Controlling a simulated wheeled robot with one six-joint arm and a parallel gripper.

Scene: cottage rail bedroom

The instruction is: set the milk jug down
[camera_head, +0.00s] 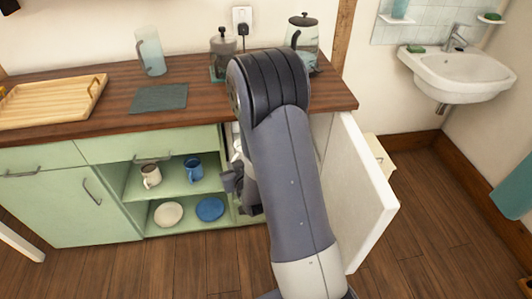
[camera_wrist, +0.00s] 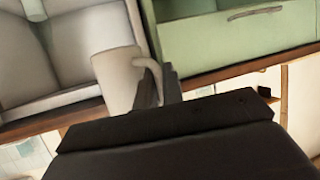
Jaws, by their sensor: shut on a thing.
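The milk jug (camera_wrist: 118,80) is cream-coloured and shows in the wrist view with its handle on the right. My gripper (camera_wrist: 168,85) is shut on it at the handle side; the exact contact is partly hidden by the dark finger. In the head view my gripper (camera_head: 236,187) is low in front of the cabinet, below the counter edge and beside the open shelves. My arm covers much of that area, and I cannot make out the jug clearly there. In the wrist view a pale compartment lies behind the jug.
A white door (camera_head: 357,190) stands open right of my arm.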

